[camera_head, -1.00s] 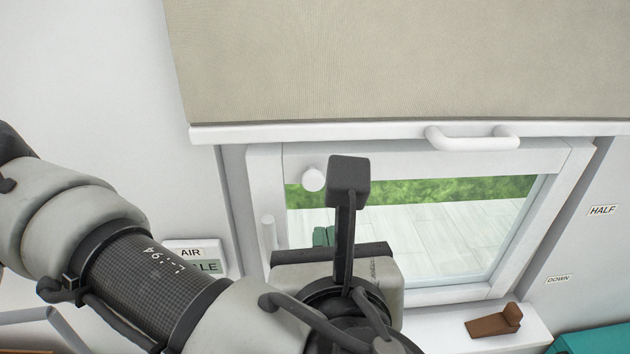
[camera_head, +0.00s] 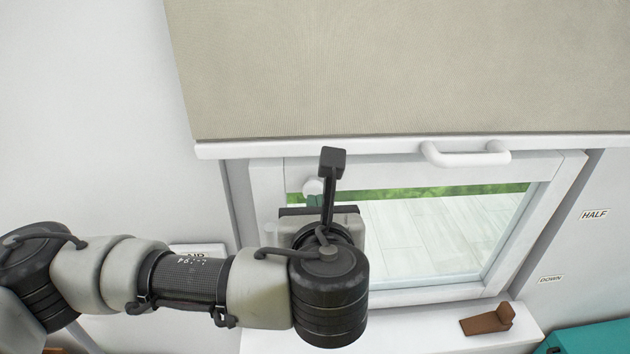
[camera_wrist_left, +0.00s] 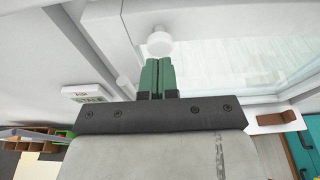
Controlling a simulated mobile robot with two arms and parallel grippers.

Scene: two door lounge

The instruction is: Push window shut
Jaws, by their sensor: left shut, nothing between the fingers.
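The window (camera_head: 400,290) has a white frame and clear glass, below a beige blind. I cannot tell how far its sash stands from the surrounding frame. A round white knob (camera_head: 312,187) is on the sash's upper left, partly covered by my wrist. In the left wrist view the knob (camera_wrist_left: 160,42) is just beyond the fingertips of my left gripper (camera_wrist_left: 158,62). Its two green fingers are together and empty. I cannot tell whether they touch the sash. My right gripper is not in view.
The beige blind (camera_head: 400,70) hangs above, with a white handle (camera_head: 466,154) on its bottom bar. A brown wedge (camera_head: 487,319) lies on the white sill (camera_head: 420,338). HALF (camera_head: 594,215) and DOWN (camera_head: 551,280) labels are on the right wall.

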